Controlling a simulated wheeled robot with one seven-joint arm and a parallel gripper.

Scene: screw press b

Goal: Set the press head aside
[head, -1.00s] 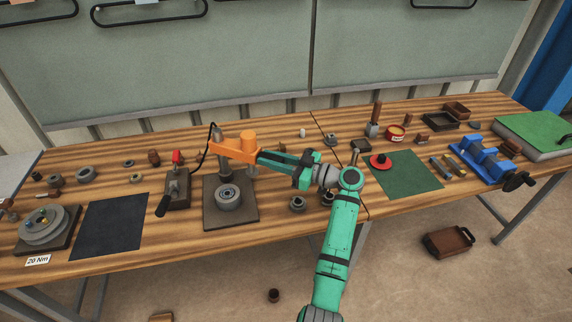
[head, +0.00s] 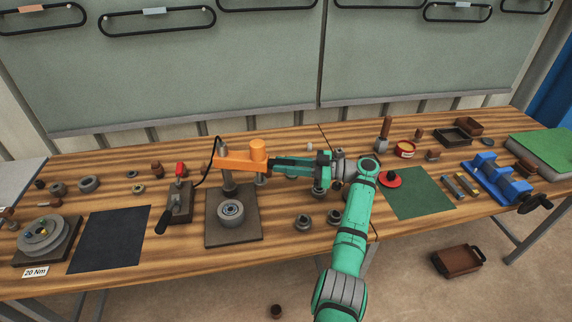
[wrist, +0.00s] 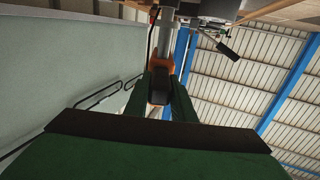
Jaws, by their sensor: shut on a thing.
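The press head is an orange arm (head: 237,161) with a round orange boss. It lies level above the press's grey column (head: 228,180) in the head view. My gripper (head: 273,165) is shut on its right end. In the wrist view my gripper's fingers (wrist: 161,80) close on a dark part by the head's orange end (wrist: 153,63), with the grey column behind it. I cannot tell if the head is clear of the column. The press base (head: 222,236) carries a round grey part (head: 231,213) below the head.
A lever tool with a red knob (head: 180,198) and a black cable stands just left. The dark mat (head: 109,238) is bare. The green mat (head: 421,195) bears a red disc (head: 390,179) at its left edge. Grey parts (head: 304,222) sit right of the base.

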